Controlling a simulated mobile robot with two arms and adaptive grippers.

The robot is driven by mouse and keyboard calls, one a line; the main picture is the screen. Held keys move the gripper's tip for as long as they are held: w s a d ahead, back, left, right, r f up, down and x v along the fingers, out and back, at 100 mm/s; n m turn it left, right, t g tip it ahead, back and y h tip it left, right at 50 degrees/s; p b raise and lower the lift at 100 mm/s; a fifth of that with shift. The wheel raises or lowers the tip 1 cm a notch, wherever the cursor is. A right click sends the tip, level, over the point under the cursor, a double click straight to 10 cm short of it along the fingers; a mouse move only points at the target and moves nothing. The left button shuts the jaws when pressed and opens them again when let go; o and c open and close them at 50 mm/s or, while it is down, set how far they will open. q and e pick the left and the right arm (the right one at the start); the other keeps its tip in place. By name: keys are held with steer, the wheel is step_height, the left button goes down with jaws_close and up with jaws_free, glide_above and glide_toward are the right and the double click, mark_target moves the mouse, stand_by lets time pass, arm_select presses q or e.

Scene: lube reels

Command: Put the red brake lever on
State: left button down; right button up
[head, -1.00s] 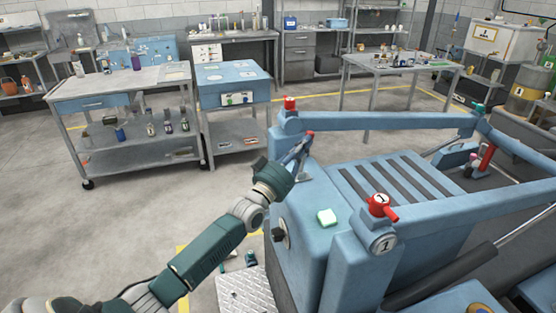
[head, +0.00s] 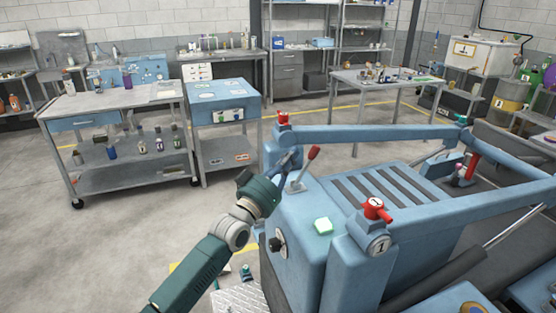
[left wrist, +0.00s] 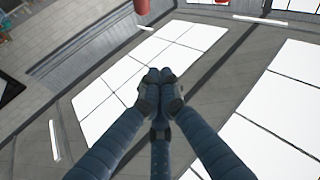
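A lever with a red knob (head: 314,152) and a metal shaft stands on the blue machine (head: 290,235), tilted to the right at its top. I take it as the red brake lever. My left gripper (head: 291,158) is just left of the shaft, fingers pointing up. The left wrist view shows its fingertips (left wrist: 159,77) pressed together with nothing visible between them. Whether the fingers touch the lever cannot be told. A red thing (left wrist: 141,6) shows at the top of that view. My right gripper is out of view.
Blue lift arms (head: 365,134) run along the machine's back and right. A workbench (head: 110,105) stands at the back left, with clear floor before it.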

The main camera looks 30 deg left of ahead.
arm_select(q)
steer(key=s, duration=0.1)
steer(key=s+r, duration=0.1)
steer(key=s, duration=0.2)
steer(key=shift+s+a+r+b, duration=0.15)
steer(key=shift+s+r+b, duration=0.05)
steer(key=shift+r+b, duration=0.2)
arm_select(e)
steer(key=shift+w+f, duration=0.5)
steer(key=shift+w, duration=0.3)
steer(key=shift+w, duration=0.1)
